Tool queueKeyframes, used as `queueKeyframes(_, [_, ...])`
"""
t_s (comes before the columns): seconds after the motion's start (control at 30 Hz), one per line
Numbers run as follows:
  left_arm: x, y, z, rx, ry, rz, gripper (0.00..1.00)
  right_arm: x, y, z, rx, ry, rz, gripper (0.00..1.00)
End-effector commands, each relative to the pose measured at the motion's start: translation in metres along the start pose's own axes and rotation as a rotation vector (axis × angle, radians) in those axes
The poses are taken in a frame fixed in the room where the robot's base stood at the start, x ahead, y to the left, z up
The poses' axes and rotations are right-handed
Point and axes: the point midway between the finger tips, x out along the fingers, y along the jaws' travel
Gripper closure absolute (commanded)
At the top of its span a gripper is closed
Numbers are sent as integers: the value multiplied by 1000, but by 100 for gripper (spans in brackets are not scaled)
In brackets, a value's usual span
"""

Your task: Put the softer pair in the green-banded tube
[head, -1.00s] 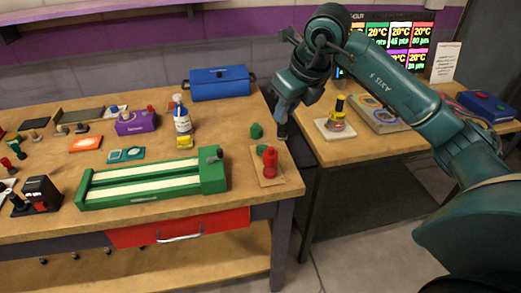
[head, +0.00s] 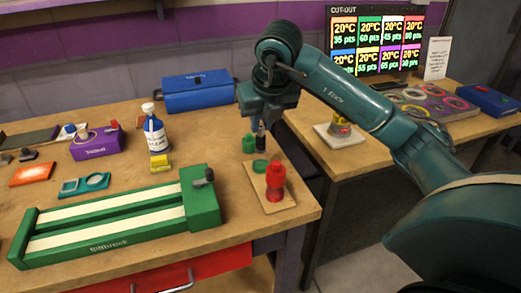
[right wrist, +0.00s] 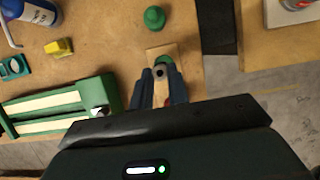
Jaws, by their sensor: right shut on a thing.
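My right gripper (head: 261,146) points down over the tan board near the bench's right front corner. It is shut on a small dark cylinder with a grey end, which shows between the fingers in the right wrist view (right wrist: 160,72). A red knobbed piece (head: 275,182) stands on the board, with a low green piece (head: 260,167) beside it. Another green knobbed piece (head: 248,143) stands on the bench just behind; it also shows in the right wrist view (right wrist: 154,18). I cannot make out a green-banded tube or a matching pair. My left gripper is out of view.
A green two-slot track (head: 120,224) lies left of the tan board (head: 289,197). A white-and-blue bottle (head: 155,135), yellow block (head: 160,162), purple box (head: 95,146) and blue case (head: 197,92) stand behind. A gap separates the bench from the right-hand table (head: 310,118).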

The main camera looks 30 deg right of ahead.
Motion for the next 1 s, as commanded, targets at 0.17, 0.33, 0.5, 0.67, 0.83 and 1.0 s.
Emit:
queueKeyframes(0.17, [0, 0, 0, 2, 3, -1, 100, 16, 0, -6, 0, 0, -1, 100])
queueKeyframes(0.33, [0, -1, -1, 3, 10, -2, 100, 34, -1, -15, -1, 2, -2, 100])
queueKeyframes(0.5, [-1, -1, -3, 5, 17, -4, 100, 49, 0, -21, -1, 0, -1, 100])
queueKeyframes(0.67, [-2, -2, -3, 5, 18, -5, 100, 48, 0, -20, -1, -2, 0, 100])
queueKeyframes(0.83, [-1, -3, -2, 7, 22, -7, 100, 51, 0, -21, -1, -1, 0, 81])
queueKeyframes(1.0, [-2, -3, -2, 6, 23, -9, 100, 51, 0, -21, -1, 0, 0, 67])
